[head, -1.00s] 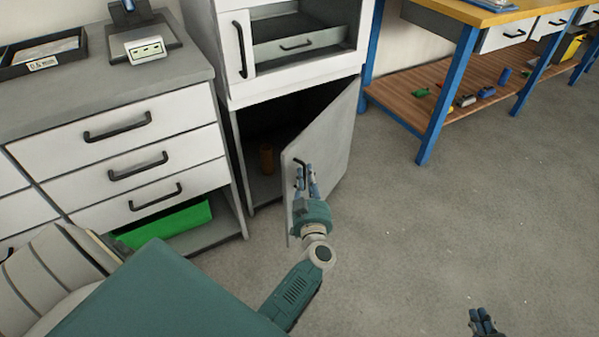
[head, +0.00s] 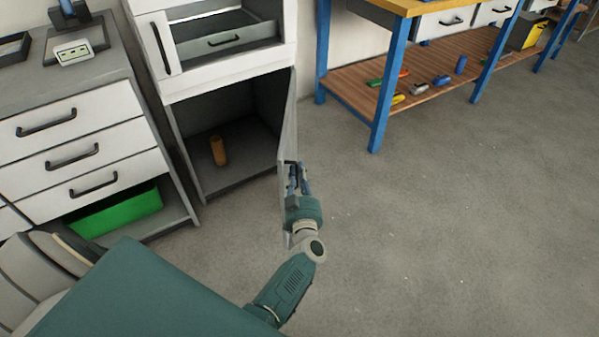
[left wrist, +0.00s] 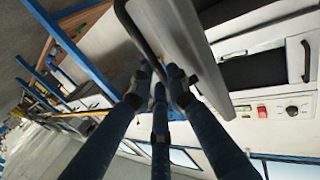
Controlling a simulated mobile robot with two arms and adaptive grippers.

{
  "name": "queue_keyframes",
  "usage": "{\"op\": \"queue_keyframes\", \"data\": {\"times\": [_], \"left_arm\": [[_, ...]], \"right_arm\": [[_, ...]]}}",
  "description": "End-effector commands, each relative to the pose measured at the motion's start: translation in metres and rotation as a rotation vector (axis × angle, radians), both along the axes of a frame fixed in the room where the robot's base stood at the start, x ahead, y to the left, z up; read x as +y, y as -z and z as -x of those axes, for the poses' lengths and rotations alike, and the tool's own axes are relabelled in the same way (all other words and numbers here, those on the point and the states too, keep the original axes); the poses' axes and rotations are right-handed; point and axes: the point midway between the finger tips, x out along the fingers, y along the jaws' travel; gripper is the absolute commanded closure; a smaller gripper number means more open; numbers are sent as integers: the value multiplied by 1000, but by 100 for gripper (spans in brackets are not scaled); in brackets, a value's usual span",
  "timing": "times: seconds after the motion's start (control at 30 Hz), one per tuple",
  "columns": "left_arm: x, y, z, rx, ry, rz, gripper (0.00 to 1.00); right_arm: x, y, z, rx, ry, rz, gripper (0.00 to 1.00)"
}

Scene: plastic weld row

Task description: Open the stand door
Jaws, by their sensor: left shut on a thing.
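The stand (head: 214,83) is a white and grey cabinet at the upper middle of the head view. Its lower door (head: 288,125) stands open, seen nearly edge-on, hinged on the right. Inside the open compartment (head: 245,165) an orange cylinder (head: 218,150) stands on the floor. My left gripper (head: 296,172) is at the door's free edge, shut on the dark door handle (head: 287,166). In the left wrist view the fingers (left wrist: 158,85) close around the bar handle (left wrist: 138,32) beside the grey door panel (left wrist: 185,40). My right gripper is not in view.
A grey-topped drawer unit (head: 85,125) with a green bin (head: 115,212) low down stands left of the stand. A blue-legged workbench (head: 385,85) with small items on its lower shelf stands to the right. The grey floor (head: 440,230) right of the door is clear.

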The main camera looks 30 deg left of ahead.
Motion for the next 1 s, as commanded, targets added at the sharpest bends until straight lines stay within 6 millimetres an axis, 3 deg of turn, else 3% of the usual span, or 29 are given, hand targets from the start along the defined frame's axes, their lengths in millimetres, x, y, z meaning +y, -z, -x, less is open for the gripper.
{"op": "queue_keyframes", "data": {"times": [0.03,0.43,0.47,0.57,1.0], "left_arm": [[8,-8,-5,-14,-5,-7,100],[8,-9,-5,-15,-7,-6,100],[8,-9,-5,-15,-7,-6,83],[8,-9,-5,-15,-7,-6,65],[4,-5,-3,-9,-4,-3,65]], "right_arm": [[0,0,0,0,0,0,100],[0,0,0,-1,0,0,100],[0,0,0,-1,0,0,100],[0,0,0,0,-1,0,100],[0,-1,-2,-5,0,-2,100]]}}
